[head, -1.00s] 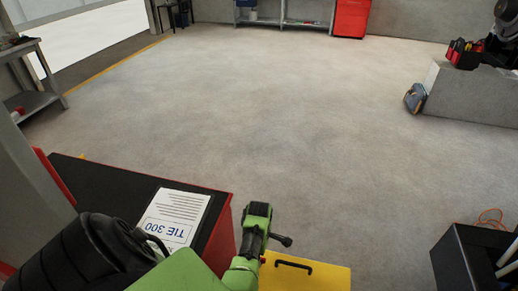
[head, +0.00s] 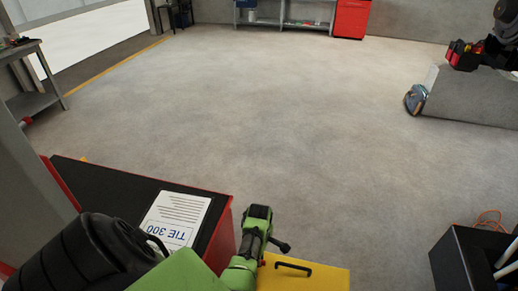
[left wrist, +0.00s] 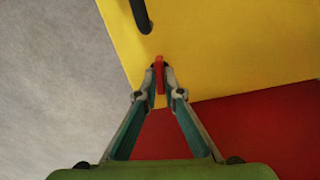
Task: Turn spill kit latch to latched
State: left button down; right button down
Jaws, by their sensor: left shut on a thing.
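The yellow spill kit box (head: 320,278) stands at the bottom of the head view, beside a red cabinet with a black top. It also fills the upper right of the left wrist view (left wrist: 230,50). A small red latch (left wrist: 159,75) sits at the box's edge in the left wrist view. My left gripper (left wrist: 160,78) has its two fingertips closed on the latch from both sides. In the head view my left gripper (head: 262,262) is at the box's left edge, its fingertips mostly hidden. My right gripper is not in view.
A black handle (head: 293,267) is on the yellow lid. A TIE 300 sheet (head: 174,220) lies on the black-topped cabinet (head: 110,190). A dark bin (head: 465,265) with pale rods stands at the lower right. The concrete floor between is clear.

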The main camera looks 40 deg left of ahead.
pick_arm(q)
jog(key=m+p, duration=0.1)
jog(key=m, duration=0.1)
jog(key=m+p, duration=0.1)
jog(key=shift+a+r+m, duration=0.1)
jog(key=shift+r+m, duration=0.1)
jog(key=shift+m, duration=0.2)
jog(key=m+p, duration=0.2)
jog(key=m, duration=0.2)
jog(key=shift+m, duration=0.3)
jog(key=m+p, duration=0.2)
jog(key=m, duration=0.2)
jog(key=shift+f, duration=0.1)
jog(key=shift+m, duration=1.8)
jog(key=shift+f+p, duration=0.1)
jog(key=shift+p, duration=0.2)
jog(key=c, duration=2.2)
grip_release()
jog(key=shift+o, duration=0.2)
